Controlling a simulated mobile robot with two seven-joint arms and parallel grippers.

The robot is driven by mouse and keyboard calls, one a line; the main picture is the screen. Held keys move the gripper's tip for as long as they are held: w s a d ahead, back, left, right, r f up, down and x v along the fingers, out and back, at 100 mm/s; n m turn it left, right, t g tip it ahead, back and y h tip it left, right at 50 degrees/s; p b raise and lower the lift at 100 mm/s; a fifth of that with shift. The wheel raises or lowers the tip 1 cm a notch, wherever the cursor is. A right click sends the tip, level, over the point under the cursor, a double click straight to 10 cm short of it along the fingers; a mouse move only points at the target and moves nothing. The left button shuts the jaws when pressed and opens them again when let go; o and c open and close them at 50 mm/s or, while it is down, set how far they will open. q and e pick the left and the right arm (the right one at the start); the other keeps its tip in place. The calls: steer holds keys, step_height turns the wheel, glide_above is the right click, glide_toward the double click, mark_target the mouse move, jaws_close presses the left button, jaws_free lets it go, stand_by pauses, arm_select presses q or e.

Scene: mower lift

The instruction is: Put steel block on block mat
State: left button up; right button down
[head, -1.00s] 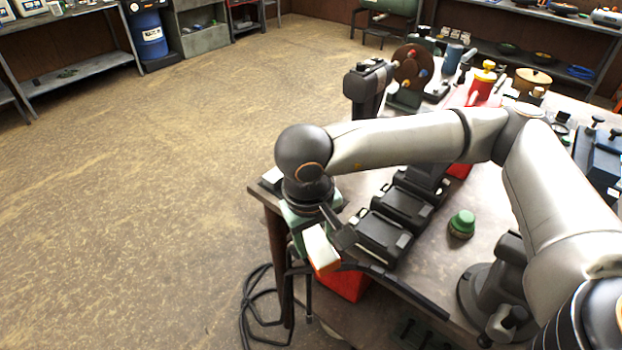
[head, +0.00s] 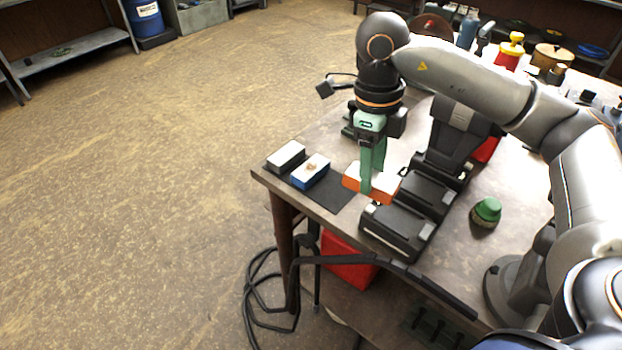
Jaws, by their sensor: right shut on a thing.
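A pale-topped block with orange sides (head: 352,180) is held in my right gripper (head: 372,182), which is shut on it from above. A grey block with a pale top (head: 286,155) and a blue-sided block (head: 310,171) sit in a row at the mat's left part. My left gripper is not in view.
Black cases (head: 398,228) stand just right of the held block. A green knob (head: 486,211) is farther right on the workbench (head: 467,247). A red box (head: 349,262) is below the bench's front edge. Bare mat shows between the blue and orange-sided blocks.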

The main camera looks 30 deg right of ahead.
steer(key=s+d+r+m+y+b, duration=0.15)
steer(key=d+m, duration=0.45)
steer(key=m, duration=1.4)
glide_above(336, 193)
steer(key=d, duration=0.1)
steer(key=shift+t, duration=0.4)
steer(key=f, duration=0.7)
steer(key=shift+s+f+p, duration=0.25)
steer(key=shift+s+p, duration=0.1)
steer(key=shift+w+a+f, duration=0.1)
steer(key=shift+w+f, duration=0.15)
steer(key=shift+f, duration=0.15)
steer(key=f, duration=0.3)
steer(key=shift+w+a+p, duration=0.15)
steer(key=shift+w+p, duration=0.05)
steer(key=shift+p, duration=0.2)
steer(key=shift+f, duration=0.35)
